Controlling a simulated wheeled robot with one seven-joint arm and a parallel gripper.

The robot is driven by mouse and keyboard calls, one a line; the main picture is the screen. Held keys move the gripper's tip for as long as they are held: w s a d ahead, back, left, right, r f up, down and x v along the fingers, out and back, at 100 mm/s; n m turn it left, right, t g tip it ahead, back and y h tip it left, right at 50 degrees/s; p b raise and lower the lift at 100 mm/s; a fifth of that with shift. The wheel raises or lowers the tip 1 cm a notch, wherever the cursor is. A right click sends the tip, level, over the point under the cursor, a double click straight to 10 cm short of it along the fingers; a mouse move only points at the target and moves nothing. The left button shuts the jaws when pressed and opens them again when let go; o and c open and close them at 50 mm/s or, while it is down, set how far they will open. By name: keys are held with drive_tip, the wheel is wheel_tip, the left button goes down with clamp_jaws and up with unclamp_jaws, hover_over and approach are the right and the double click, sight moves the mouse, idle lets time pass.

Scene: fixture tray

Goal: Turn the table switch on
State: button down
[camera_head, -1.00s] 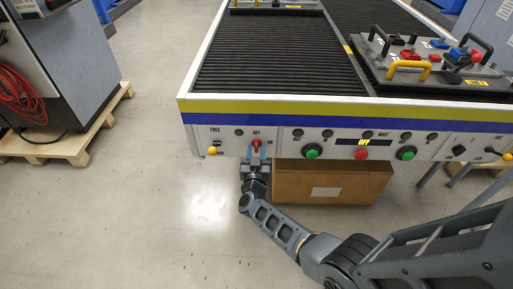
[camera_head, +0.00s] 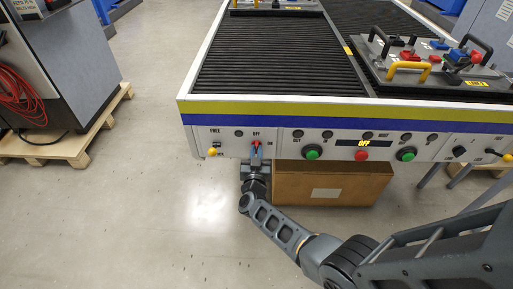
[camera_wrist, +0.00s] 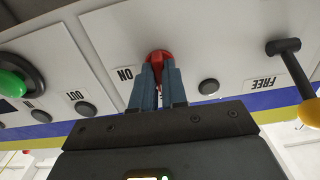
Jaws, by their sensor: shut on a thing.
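The table switch is a red knob (camera_head: 256,142) on the white front panel of the table, under an "OFF" label and with an "ON" label to its right. In the wrist view the red knob (camera_wrist: 159,56) shows between my fingers, with the "ON" label to its left. My gripper (camera_head: 256,151) is in front of the panel, and its blue fingers are shut on the knob. In the wrist view my gripper (camera_wrist: 159,75) covers the lower part of the knob. The panel display (camera_head: 363,142) reads "OFF".
A lever with a yellow ball (camera_head: 212,152) is left of the switch. Green (camera_head: 312,152) and red (camera_head: 362,155) buttons are to its right. A cardboard box (camera_head: 335,185) is below the panel. A fixture tray (camera_head: 398,85) lies on the table.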

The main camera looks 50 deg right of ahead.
drive_tip(key=shift+m+b, duration=1)
drive_tip(key=shift+m, duration=1.7)
drive_tip(key=shift+m+b, duration=1.25)
drive_tip(key=shift+m, duration=1.65)
drive_tip(key=shift+m+b, duration=1.45)
drive_tip(key=shift+m, duration=1.35)
drive_tip(key=shift+f, duration=0.1)
